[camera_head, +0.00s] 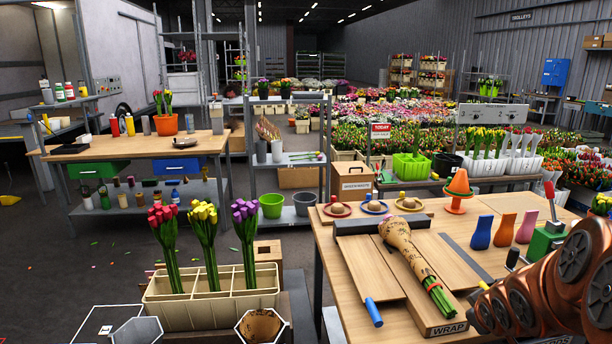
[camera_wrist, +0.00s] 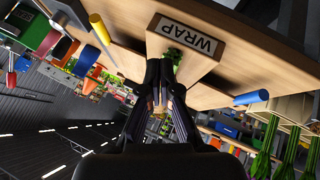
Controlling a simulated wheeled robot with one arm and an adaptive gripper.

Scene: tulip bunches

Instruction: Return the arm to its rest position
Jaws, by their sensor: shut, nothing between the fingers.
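My copper-coloured arm (camera_head: 550,285) reaches in from the right edge in the head view, over the right end of the wooden work table (camera_head: 480,225). My gripper (camera_wrist: 162,90) shows in the wrist view as dark fingers closed together and empty. The fingertips are not clearly seen in the head view. A paper-wrapped tulip bunch (camera_head: 400,240) lies on the wooden board marked WRAP (camera_head: 440,325), with its green stems toward the front. In the wrist view the WRAP label (camera_wrist: 187,36) and the stems (camera_wrist: 174,58) appear beyond the fingers.
A cream crate (camera_head: 210,315) with red, yellow and purple tulip bunches stands left of the table. An orange cone (camera_head: 458,190), coloured blocks (camera_head: 505,230) and a green device (camera_head: 543,240) stand near my arm. A blue-handled tool (camera_head: 373,312) lies at the board's left.

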